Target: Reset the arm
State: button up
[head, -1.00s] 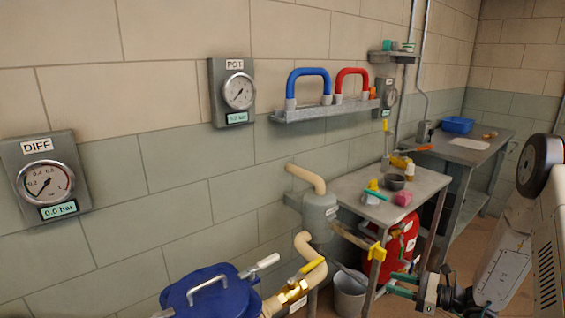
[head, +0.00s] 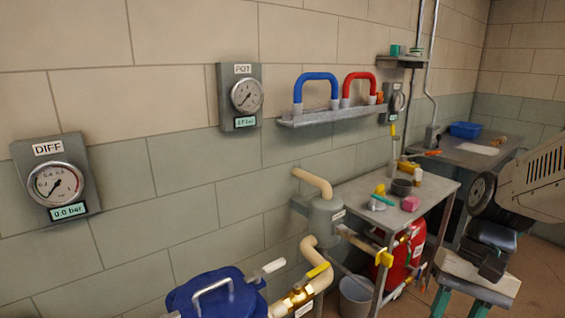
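My arm (head: 545,180) reaches in from the right edge, folded with its wrist hanging down. My gripper (head: 473,306) is at the bottom right, pointing down. Its two green fingers stand well apart, with floor showing between them and nothing seen in them. The fingertips are partly cut off by the bottom edge. The gripper is in front of the bench and apart from the things on it.
A metal bench (head: 437,189) holds a dark bowl (head: 401,187), a pink block (head: 410,203) and small items. Below are a red cylinder (head: 398,262) and a bucket (head: 355,294). A blue-lidded vessel (head: 215,296) and brass valve (head: 298,299) stand front left. Open floor (head: 535,270) lies right.

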jog(key=s+r+n+t+h, duration=0.4)
jog(key=s+r, duration=0.3)
jog(key=shift+a+r+t, duration=0.25)
jog(key=shift+r+t, duration=0.15)
